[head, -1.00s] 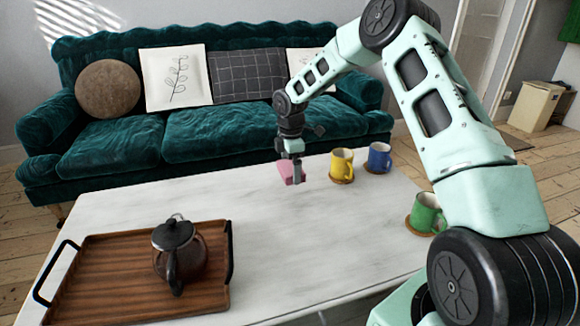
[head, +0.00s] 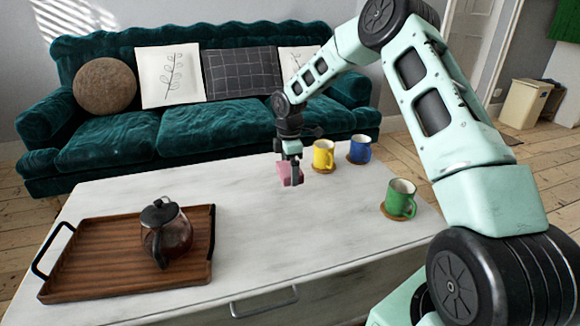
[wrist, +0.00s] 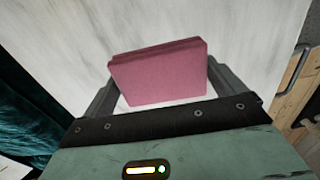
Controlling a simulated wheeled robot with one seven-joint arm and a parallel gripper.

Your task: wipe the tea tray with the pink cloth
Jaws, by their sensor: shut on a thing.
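The pink cloth (head: 287,174) is a small folded block held between the fingers of my gripper (head: 292,172). In the wrist view the cloth (wrist: 160,74) spans the space between both fingers, over the white table surface. My gripper is shut on it, near the back of the table, left of the yellow mug. Whether the cloth touches the table I cannot tell. The tea tray (head: 95,280) is brown slatted wood with black handles, at the left of the table. A glass teapot (head: 170,232) with a black lid and handle stands on its right part.
The white table (head: 290,225) is clear between tray and mugs. A yellow mug (head: 323,155), a blue mug (head: 360,149) and a green mug (head: 401,197) stand on coasters at its right side. A green sofa (head: 205,130) stands behind. A drawer handle (head: 264,303) shows at the front.

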